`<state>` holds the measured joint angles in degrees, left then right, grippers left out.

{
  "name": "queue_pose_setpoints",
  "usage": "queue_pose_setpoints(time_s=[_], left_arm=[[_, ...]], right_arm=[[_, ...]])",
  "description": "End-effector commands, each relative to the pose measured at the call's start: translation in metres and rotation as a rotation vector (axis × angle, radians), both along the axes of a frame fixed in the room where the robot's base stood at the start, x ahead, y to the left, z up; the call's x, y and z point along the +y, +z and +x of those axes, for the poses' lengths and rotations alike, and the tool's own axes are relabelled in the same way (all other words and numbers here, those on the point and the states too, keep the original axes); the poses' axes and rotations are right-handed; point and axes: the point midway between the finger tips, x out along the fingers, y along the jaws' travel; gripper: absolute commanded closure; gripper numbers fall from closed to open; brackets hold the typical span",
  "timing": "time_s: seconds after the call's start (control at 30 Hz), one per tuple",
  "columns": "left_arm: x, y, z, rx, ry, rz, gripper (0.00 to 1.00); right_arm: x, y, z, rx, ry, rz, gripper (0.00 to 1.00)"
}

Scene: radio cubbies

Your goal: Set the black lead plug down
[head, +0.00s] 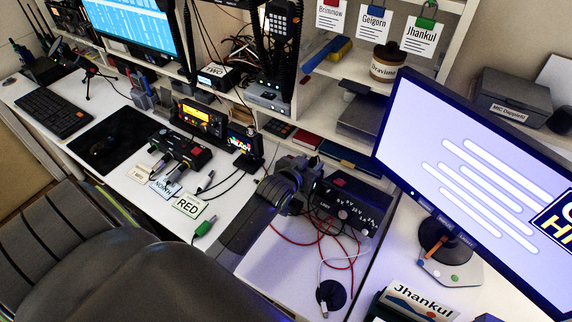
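My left gripper (299,178) is over the white desk, just left of the dark power supply box (345,207). Its fingers are dark against dark surroundings, and I cannot tell whether they are open or shut, or whether they hold anything. A small black plug (206,181) on a thin black lead lies on the desk below the small radio, left of my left gripper; I cannot tell for sure that this is the black lead plug. A green plug (205,227) lies near the RED card (189,206). My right gripper is not in view.
Red wires (318,232) loop over the desk beside the power supply. Radios (200,120) and a dark switch box (180,147) stand further left. A monitor (480,170) fills the right. A white-tipped cable (323,305) lies near the front. Cubbies (355,70) stand behind.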

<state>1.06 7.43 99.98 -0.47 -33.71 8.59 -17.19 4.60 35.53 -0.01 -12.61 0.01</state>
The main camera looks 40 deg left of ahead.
Motion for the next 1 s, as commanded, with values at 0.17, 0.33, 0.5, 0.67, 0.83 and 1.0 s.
queue_pose_setpoints(time_s=[0.17,0.33,0.5,0.67,0.83,1.0], left_arm=[[0.003,0.011,-0.029,0.001,0.001,-0.001,0.61],[0.002,0.023,-0.058,0.0,0.0,-0.001,0.61],[0.0,0.035,-0.087,0.001,0.001,-0.001,0.61],[-0.001,0.045,-0.11,0.0,0.001,0.0,0.61],[-0.002,0.051,-0.125,0.001,0.001,0.0,0.59],[-0.003,0.056,-0.12,0.035,-0.006,-0.008,0.56]], right_arm=[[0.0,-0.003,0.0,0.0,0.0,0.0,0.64],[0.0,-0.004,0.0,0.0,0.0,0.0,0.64],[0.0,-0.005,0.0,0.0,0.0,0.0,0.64],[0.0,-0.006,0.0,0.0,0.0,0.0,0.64],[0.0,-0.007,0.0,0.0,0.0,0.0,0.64],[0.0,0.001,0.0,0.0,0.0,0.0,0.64]])
